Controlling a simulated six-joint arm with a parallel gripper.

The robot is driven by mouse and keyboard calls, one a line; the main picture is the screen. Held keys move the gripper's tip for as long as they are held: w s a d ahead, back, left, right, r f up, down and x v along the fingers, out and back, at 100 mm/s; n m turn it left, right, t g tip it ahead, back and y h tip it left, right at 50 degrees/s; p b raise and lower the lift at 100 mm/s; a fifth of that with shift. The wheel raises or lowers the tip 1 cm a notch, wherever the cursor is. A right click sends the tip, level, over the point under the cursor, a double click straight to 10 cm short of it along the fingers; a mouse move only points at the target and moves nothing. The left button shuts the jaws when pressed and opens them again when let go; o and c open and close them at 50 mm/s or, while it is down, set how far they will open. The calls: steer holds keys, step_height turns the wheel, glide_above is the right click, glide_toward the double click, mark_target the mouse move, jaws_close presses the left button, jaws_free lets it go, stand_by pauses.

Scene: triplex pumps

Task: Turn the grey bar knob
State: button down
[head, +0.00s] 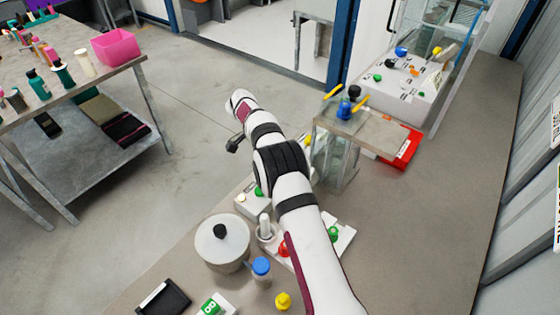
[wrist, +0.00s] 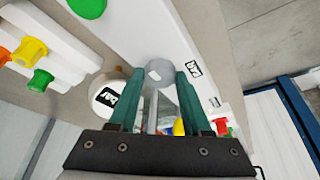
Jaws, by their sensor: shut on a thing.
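In the wrist view the two teal fingers of my gripper (wrist: 159,80) are closed in on a light grey round-topped piece, which looks like the grey bar knob (wrist: 159,72). It sits between the fingertips over a white panel (wrist: 140,30). A narrow grey strip shows below it between the fingers; I cannot tell whether it is part of the knob. The knob's angle is not clear.
In the wrist view yellow (wrist: 30,50) and green (wrist: 40,80) knobs stand at the left, and a red piece (wrist: 222,126) beside the right finger. In the head view a lidded pot (head: 222,243), a blue-capped jar (head: 261,268) and a glass case (head: 335,160) stand close to my arm.

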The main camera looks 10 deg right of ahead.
steer(key=shift+w+a+m+g, duration=0.1)
steer(key=shift+m+g, duration=0.3)
steer(key=shift+m, duration=0.7)
steer(key=shift+c, duration=1.7)
jaws_free()
